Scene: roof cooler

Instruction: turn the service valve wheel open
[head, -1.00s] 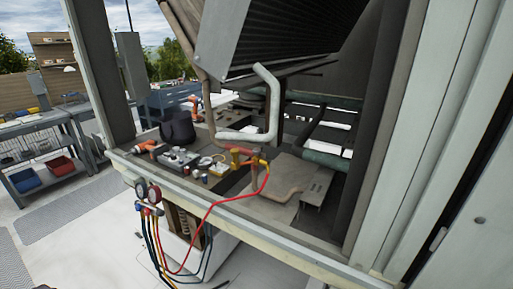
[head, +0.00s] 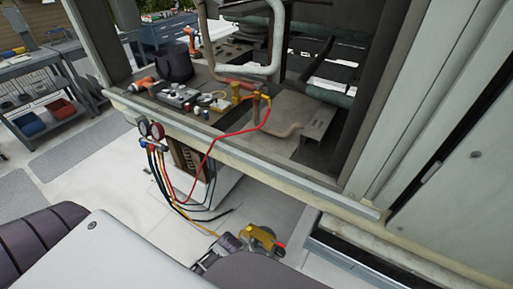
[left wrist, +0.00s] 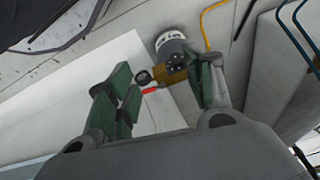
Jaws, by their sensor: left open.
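Copper and brass valve fittings (head: 262,100) stand on the pipe inside the open cooler unit in the head view, with a red hose attached. I cannot clearly make out a wheel on them. A brass-yellow fitting (head: 262,238) with a red tip sits low, below the unit's edge. A similar brass fitting (left wrist: 174,74) with a black round part and red tip shows in the left wrist view, by a grey round canister. My left gripper (left wrist: 165,98) is open; its green-padded fingers stand either side of the red tip, with no grip visible. My right gripper is not in view.
A manifold gauge set (head: 150,130) hangs on the unit's front ledge, its hoses trailing down. Tools and small parts (head: 185,97) lie on the unit's deck near a dark bag (head: 174,64). A grey workbench (head: 45,85) stands at the left.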

